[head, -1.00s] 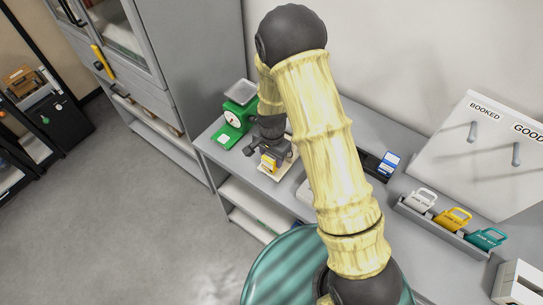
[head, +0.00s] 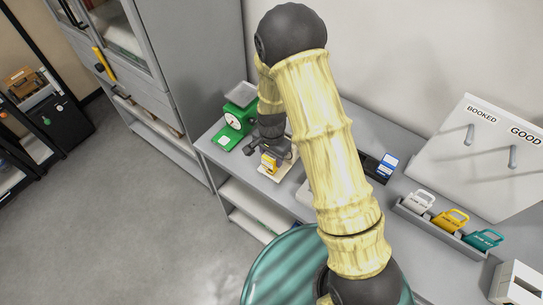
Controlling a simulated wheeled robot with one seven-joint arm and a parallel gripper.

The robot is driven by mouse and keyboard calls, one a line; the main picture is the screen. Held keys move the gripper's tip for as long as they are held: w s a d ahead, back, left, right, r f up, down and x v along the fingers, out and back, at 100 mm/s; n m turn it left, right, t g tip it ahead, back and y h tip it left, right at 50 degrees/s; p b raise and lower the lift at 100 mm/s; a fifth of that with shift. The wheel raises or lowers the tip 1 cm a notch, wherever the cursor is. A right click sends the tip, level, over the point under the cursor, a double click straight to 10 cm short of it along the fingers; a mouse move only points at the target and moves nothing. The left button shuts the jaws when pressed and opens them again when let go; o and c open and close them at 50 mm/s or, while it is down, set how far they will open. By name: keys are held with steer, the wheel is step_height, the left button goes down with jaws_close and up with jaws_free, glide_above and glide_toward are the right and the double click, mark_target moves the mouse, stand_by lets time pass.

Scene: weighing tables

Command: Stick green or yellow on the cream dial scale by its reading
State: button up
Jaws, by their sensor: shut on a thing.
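My gripper (head: 279,150) is low over the left part of the grey table, partly hidden by my arm. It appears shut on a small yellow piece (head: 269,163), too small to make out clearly. A flat cream surface (head: 272,183) shows just below and beside it; I cannot tell whether the piece touches it. A pale edge (head: 305,194) shows just left of my arm; I cannot tell whether either belongs to the cream dial scale. No cream dial face is visible. A green dial scale (head: 232,121) with a grey pan stands left of my gripper.
A dark device with a blue-and-white label (head: 387,166) stands right of my arm. A grey tray (head: 428,231) holds white, yellow and teal tags. Behind it leans a pegged board (head: 480,165) marked BOOKED and GOOD. A grey cabinet (head: 190,70) stands left; the floor there is clear.

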steer(key=shift+r+p, duration=1.85)
steer(key=shift+r, duration=0.9)
steer(key=shift+f, duration=0.1)
